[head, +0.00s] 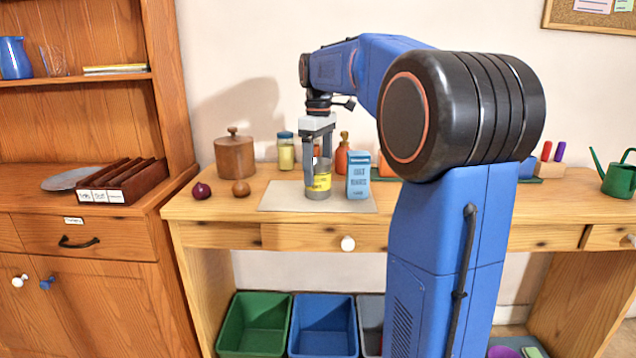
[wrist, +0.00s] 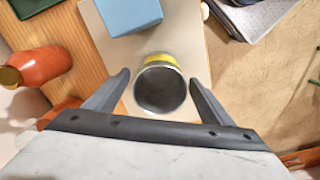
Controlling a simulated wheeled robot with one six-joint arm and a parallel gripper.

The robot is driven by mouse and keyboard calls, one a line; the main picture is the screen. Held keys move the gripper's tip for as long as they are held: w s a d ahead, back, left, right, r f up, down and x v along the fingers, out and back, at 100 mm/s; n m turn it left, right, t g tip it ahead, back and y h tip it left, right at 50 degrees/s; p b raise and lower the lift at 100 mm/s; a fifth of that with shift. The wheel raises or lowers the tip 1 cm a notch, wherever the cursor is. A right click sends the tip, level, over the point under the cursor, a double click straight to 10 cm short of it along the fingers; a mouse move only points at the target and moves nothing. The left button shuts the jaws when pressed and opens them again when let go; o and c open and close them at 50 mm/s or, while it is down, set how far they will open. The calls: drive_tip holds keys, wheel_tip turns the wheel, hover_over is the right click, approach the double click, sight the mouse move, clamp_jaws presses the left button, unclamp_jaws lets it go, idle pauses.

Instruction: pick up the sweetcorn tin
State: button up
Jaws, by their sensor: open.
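The sweetcorn tin (head: 319,184), a small metal can with a yellow label, stands upright on a pale board (head: 278,197) on the wooden table. My gripper (head: 317,160) is above it, pointing down and open, with its fingers near the tin's top. In the wrist view the tin (wrist: 160,88) lies between and slightly beyond the two fingertips (wrist: 160,84), with its grey round top facing the camera and the yellow label at its far edge. I cannot tell whether either finger touches it.
A blue box (head: 359,175) stands close beside the tin on the right. An orange bottle (head: 341,155), a jar with yellow contents (head: 286,153) and a wooden canister (head: 235,157) stand behind. An onion (head: 201,191) and a brown round item (head: 241,189) lie left. Bins (head: 255,325) are below.

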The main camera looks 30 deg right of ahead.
drive_tip(key=shift+f, duration=1.35)
drive_tip(key=shift+c, duration=0.2)
drive_tip(key=c, duration=1.1)
drive_tip(key=shift+r, duration=0.1)
